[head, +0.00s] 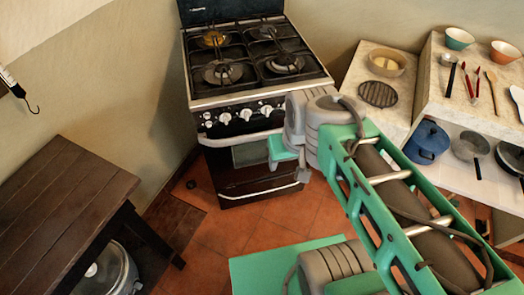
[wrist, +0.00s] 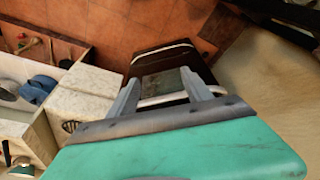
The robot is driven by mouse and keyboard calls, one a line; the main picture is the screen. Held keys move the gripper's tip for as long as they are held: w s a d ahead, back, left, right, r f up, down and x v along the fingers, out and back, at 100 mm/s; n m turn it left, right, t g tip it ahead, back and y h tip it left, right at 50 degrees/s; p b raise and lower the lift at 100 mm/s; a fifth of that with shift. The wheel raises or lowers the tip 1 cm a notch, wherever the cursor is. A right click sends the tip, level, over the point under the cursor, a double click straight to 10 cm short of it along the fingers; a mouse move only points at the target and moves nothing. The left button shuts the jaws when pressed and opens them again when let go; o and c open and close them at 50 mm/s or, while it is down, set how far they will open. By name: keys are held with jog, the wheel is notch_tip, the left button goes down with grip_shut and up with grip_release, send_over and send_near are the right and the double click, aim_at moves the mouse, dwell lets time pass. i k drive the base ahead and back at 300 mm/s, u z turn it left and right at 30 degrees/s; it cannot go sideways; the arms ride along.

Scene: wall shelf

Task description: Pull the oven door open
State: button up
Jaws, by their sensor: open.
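The oven door (head: 226,176) is the dark front of the black stove, below the knobs, with a glass window. It looks shut. Its pale bar handle (head: 222,141) runs across the top, its right part hidden by my arm. My gripper (head: 290,172) is in front of the stove's right side, partly hidden by its own wrist. In the wrist view my gripper (wrist: 160,78) is open, with two grey fingers pointing at the oven front. The door handle (wrist: 163,99) shows between the fingers, and the window (wrist: 160,83) beyond it. I cannot tell whether they touch.
A lower bar handle (head: 262,191) is near the floor. A dark wooden table (head: 60,200) stands at the left. A counter with a bowl (head: 387,62) and shelves with a blue pot (head: 427,141) are at the right. The tiled floor (head: 290,215) before the stove is clear.

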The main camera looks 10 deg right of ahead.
aim_at(237, 153)
jog(key=z, duration=0.15)
jog(key=k, duration=1)
jog(key=u, duration=1.1)
jog(key=i, duration=1.2)
jog(key=z, duration=0.45)
